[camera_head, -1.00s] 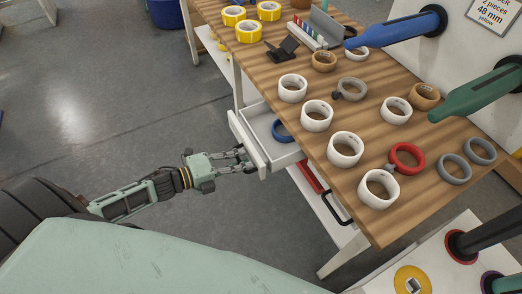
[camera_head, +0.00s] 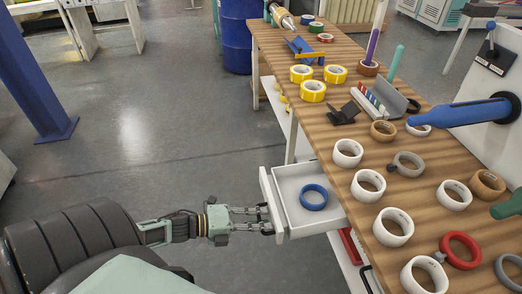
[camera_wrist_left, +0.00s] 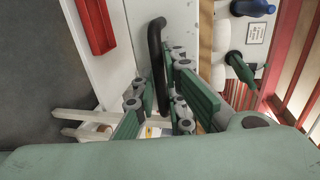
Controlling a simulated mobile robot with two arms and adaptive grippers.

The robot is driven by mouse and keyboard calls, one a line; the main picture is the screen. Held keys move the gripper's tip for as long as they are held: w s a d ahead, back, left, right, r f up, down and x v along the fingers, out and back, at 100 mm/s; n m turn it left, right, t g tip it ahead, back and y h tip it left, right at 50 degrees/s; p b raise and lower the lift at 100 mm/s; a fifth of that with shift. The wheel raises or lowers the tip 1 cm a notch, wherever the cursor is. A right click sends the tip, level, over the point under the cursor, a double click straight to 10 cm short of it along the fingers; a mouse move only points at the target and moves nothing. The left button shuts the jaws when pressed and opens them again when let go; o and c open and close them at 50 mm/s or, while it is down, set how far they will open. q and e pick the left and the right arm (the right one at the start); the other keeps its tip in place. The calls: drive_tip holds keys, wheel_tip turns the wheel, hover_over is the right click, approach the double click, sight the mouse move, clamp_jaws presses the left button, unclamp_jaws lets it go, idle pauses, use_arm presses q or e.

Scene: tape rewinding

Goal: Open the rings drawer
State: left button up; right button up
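The rings drawer (camera_head: 289,232) is a white box pulled partly out of the wooden workbench's left side. A blue ring (camera_head: 313,197) lies inside it. My left gripper (camera_head: 264,219) is at the outer face of the white drawer front (camera_head: 270,205). In the left wrist view a black bar handle (camera_wrist_left: 156,45) runs between the fingers of my left gripper (camera_wrist_left: 157,98), which look closed around it. The handle is hidden in the head view. My right gripper is not in view.
The bench top (camera_head: 335,150) carries several white tape rolls (camera_head: 393,227), yellow rolls (camera_head: 313,91) and a red ring (camera_head: 460,250). Another black handle (camera_head: 366,279) and a red part (camera_head: 350,246) are below the bench edge. The floor left of the drawer is clear.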

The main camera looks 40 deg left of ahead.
use_arm(q)
drive_tip(key=shift+o, duration=0.3)
drive_tip(key=v, duration=1.2)
